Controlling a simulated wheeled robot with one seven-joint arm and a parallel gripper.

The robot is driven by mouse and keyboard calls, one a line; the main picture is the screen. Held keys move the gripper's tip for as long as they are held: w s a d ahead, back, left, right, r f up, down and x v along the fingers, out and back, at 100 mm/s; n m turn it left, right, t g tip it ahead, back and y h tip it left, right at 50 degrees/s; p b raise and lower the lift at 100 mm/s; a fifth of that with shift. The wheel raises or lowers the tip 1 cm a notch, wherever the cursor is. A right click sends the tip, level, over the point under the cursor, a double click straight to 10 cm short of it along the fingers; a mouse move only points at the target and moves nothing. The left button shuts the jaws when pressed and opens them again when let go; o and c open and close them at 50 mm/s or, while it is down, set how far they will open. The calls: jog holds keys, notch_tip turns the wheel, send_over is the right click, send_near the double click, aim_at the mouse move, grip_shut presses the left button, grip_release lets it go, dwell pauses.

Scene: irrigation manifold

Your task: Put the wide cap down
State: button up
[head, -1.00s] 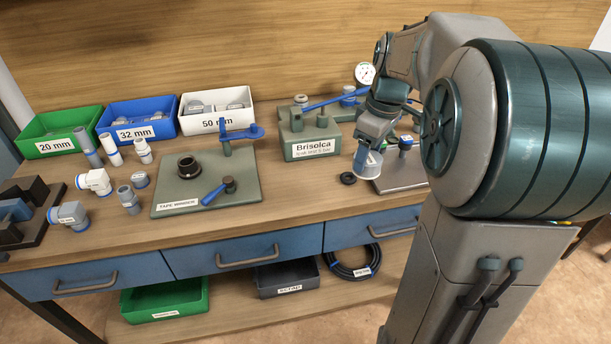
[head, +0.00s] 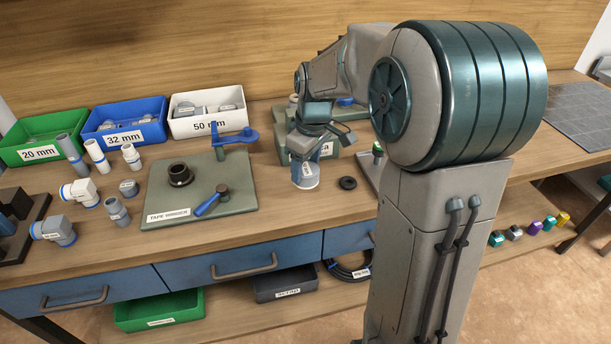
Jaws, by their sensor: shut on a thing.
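The wide cap (head: 306,176) is a grey-white cylinder with a pale label, held upright below my gripper (head: 307,160). My gripper points down and is shut on the cap. It is over the bench top, between the tape winder board and a black ring. The cap's lower rim is very near the wooden surface, but I cannot tell whether it touches. My wrist hides most of the fingers and the cap's top.
The tape winder board (head: 237,205) lies to the left with a blue-handled lever. The black ring (head: 347,183) lies close on the right. Bare wood (head: 300,213) lies in front.

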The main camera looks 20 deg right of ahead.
aim_at(307, 169)
jog(key=shift+a+f, duration=0.1)
jog(key=shift+f, duration=1.9)
jog(key=shift+f, duration=0.15)
jog(key=o, duration=1)
